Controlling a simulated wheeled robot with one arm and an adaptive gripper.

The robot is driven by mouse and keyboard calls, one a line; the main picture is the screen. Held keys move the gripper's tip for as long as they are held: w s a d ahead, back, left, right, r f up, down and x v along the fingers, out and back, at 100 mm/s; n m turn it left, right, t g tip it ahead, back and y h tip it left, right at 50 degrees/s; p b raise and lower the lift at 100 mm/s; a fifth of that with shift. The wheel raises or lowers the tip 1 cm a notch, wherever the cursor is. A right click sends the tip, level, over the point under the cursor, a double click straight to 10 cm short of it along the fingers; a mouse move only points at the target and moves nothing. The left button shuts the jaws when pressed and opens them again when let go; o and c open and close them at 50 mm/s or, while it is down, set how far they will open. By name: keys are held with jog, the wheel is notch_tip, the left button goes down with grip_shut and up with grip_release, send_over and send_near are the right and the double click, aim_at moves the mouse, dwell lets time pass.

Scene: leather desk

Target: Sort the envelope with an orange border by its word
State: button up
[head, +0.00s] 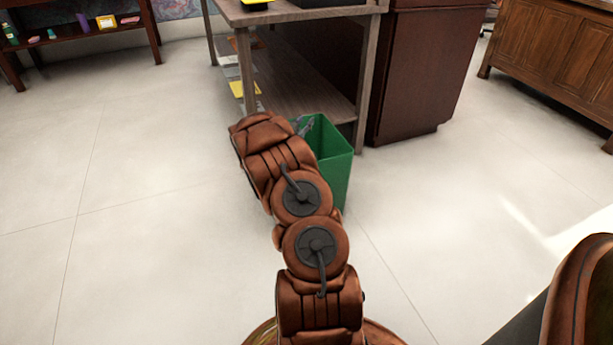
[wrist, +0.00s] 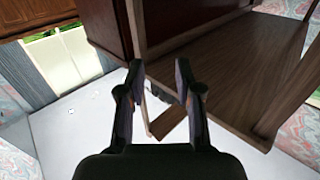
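In the wrist view my gripper (wrist: 159,72) is open, its two dark fingers apart with nothing visible held between them. In the head view my arm hides most of the gripper, close to a green bin (head: 334,172) beside a wooden table (head: 300,14). No envelope with an orange border can be made out for certain in either view. No word is readable.
A dark tray (head: 328,3) is on the tabletop. A dark cabinet (head: 425,75) and a wooden sideboard (head: 555,50) stand right. A low shelf (head: 85,42) is at far left. The left floor is clear.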

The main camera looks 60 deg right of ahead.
notch_tip(320, 180, up, 10)
dwell(0.9)
dwell(0.3)
